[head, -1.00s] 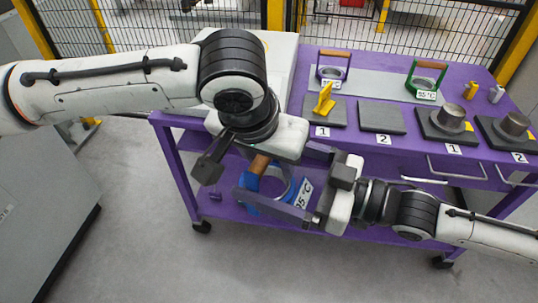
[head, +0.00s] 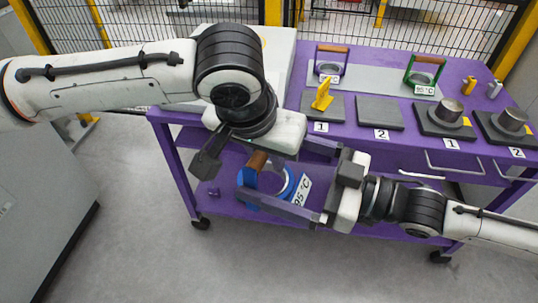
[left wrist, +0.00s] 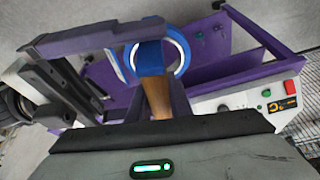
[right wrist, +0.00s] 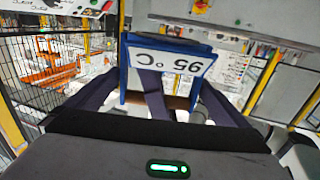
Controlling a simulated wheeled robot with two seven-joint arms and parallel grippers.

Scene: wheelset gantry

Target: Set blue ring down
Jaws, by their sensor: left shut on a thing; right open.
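The blue ring (head: 246,182) has a wooden handle (head: 257,160) and a white 95 °C label (head: 303,190). My left gripper (left wrist: 156,100) is shut on its handle and holds it in front of the purple table, over the lower shelf in the head view. The ring also shows in the left wrist view (left wrist: 151,57), and its upside-down label shows in the right wrist view (right wrist: 170,62). My right gripper (head: 299,178) is open, its fingers spread around the label side. I cannot tell whether they touch the ring.
On the purple table (head: 460,75), an empty dark pad 2 (head: 380,114) lies beside pad 1 (head: 309,106) with a yellow part (head: 322,95). Two pads to the right bear metal hubs (head: 447,111). Purple-framed (head: 331,62) and green-framed (head: 424,73) rings stand behind.

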